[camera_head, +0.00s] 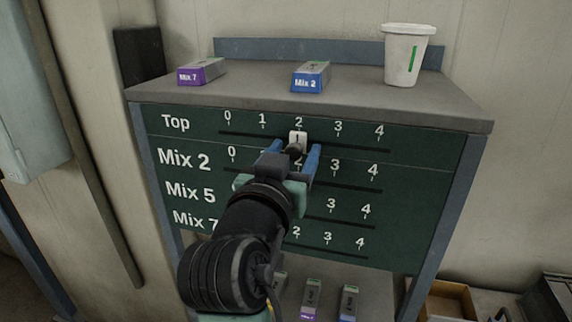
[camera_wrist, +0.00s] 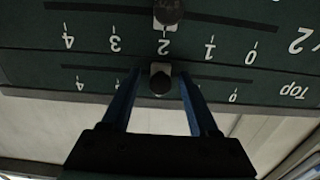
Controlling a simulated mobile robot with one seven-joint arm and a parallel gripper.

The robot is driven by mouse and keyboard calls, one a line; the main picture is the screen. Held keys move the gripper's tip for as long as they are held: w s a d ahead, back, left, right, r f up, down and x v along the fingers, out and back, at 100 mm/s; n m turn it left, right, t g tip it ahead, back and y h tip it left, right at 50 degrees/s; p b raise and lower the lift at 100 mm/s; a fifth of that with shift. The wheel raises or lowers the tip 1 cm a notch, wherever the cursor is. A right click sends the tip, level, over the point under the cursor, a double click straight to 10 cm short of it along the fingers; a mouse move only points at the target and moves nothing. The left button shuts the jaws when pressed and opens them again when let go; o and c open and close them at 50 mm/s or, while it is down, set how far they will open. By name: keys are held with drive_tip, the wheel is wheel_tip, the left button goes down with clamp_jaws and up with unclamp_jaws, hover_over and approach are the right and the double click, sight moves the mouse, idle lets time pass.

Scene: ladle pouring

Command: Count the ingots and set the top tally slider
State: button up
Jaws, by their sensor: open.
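The dark green tally board (camera_head: 175,145) has rows Top, Mix 2, Mix 5 and Mix 7, each marked 0 to 4. The white top tally slider (camera_head: 298,138) with a dark knob is under the 2. My gripper (camera_head: 296,152) is open, its blue fingers on either side of this knob. The wrist view, upside down, shows the knob (camera_wrist: 160,83) between the fingertips; contact is unclear. The Mix 2 slider (camera_wrist: 168,12) is at 2 there. A purple Mix 7 ingot (camera_head: 202,72) and a blue Mix 2 ingot (camera_head: 311,76) lie on the top shelf (camera_head: 250,90).
A white cup (camera_head: 408,55) with a green stripe stands at the shelf's right. Below the board, a purple-ended ingot (camera_head: 311,300) and a blue-ended ingot (camera_head: 348,302) lie on a lower shelf; my arm hides part of that area. A wooden box (camera_head: 447,300) is at lower right.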

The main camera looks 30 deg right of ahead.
drive_tip(key=b+v, duration=0.5)
drive_tip(key=v, duration=0.7)
drive_tip(key=shift+s+a, duration=0.3)
